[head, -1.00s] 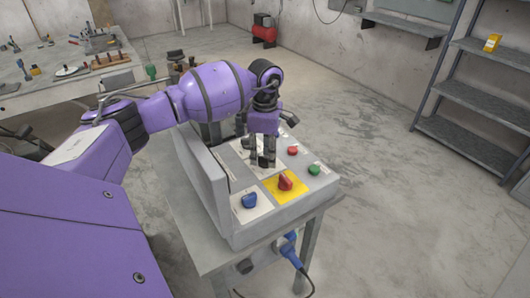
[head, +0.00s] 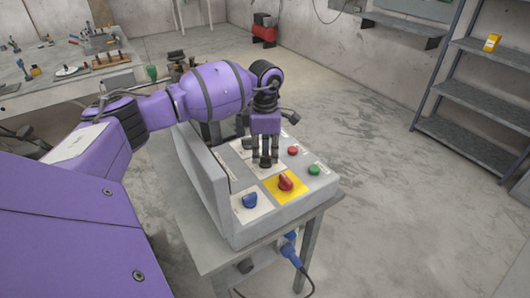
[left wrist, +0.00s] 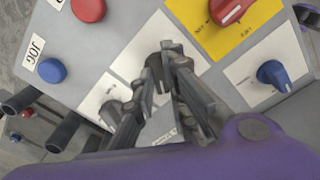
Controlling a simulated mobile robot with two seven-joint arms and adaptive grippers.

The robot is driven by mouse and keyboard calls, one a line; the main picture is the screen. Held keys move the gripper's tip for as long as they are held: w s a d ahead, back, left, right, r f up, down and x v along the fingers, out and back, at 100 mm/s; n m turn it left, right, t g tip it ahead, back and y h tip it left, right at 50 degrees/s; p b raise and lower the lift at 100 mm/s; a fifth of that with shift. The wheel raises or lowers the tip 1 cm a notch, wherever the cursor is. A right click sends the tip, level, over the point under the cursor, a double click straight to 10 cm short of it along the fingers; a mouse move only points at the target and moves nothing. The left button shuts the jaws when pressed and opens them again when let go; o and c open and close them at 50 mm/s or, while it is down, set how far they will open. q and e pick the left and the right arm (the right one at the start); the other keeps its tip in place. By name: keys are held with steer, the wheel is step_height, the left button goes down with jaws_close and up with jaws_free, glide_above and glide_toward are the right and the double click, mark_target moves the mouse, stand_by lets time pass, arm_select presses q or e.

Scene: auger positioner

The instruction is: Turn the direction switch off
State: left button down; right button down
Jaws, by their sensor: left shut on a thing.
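The control box (head: 233,236) stands on a small metal table. My left gripper (head: 264,163) points down over a white plate on its sloped panel. In the left wrist view its fingers (left wrist: 168,82) are shut on a dark knob (left wrist: 154,72), which I take for the direction switch. The fingers hide most of the knob, and I cannot read its label or setting. A red knob on a yellow plate (head: 285,182) and a blue knob (head: 250,201) sit nearer the front. My right gripper is not in view.
A red button (head: 293,150) and a green button (head: 314,169) lie right of the gripper. A blue JOG button (left wrist: 51,71) shows in the left wrist view. A blue plug (head: 290,250) hangs at the table's front. Open floor lies to the right, before a shelf (head: 470,137).

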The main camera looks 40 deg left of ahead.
mark_target(265, 157)
arm_select(q)
steer(key=n+p, duration=0.1)
steer(key=n, duration=0.3)
steer(key=shift+r, duration=0.15)
steer(key=shift+n, duration=1.2)
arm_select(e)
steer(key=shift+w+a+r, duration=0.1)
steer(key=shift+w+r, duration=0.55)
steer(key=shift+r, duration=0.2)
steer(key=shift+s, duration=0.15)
arm_select(q)
steer(key=c, duration=1.8)
jaws_free()
steer(key=shift+o, duration=0.2)
step_height(265, 157, up, 12)
steer(key=shift+f, duration=0.2)
